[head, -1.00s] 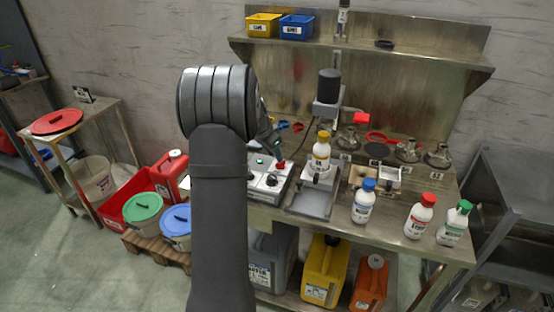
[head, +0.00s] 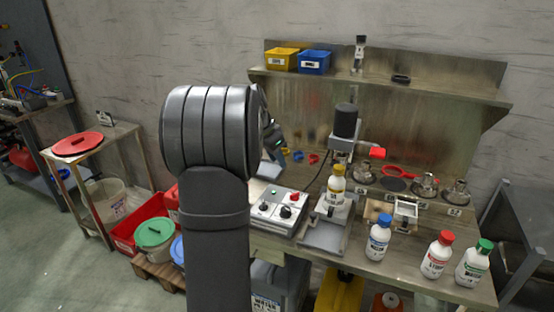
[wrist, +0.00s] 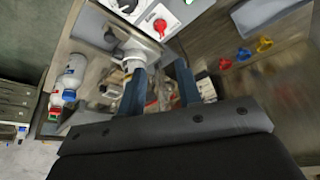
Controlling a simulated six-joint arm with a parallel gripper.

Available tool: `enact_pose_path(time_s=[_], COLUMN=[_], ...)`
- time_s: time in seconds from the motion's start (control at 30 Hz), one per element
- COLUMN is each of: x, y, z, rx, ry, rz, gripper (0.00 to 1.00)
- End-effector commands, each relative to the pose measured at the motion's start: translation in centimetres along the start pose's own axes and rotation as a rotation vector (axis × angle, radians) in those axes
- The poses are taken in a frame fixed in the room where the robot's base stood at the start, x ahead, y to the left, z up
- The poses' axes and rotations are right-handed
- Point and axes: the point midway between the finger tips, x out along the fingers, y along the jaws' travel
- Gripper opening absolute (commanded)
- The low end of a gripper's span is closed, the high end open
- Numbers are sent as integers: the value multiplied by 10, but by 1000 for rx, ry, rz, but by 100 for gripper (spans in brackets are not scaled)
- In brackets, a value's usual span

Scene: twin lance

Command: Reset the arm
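My gripper (wrist: 160,80) is in the wrist view with its two blue-grey fingers apart and nothing seen held between them. In the head view my arm hides most of it; a part of it (head: 272,138) shows past the arm, above the bench. A white bottle with a yellow cap (head: 336,184) stands upright on the stand of the bench machine (head: 344,125). A control box (head: 275,210) with a red knob and a green button is left of it; its red knob also shows in the wrist view (wrist: 160,27).
White bottles with blue (head: 378,238), red (head: 437,255) and green (head: 474,264) caps stand along the bench's front right. Metal fittings (head: 425,184) sit behind them. A shelf (head: 430,88) with yellow and blue bins overhangs the back.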

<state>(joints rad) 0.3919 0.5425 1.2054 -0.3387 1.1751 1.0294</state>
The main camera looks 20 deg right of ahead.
Motion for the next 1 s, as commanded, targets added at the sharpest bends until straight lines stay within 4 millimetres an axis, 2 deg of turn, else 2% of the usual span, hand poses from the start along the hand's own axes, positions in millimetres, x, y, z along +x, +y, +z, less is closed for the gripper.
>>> enact_pose_path(time_s=[0.17,0.27,0.8,1.0], x=[5,16,121,154], y=[0,0,0,0], z=[0,0,0,-1], rx=[0,0,1,0], ry=[0,-1,-1,0], rz=[1,2,2,1], gripper=[32,32,32,32])
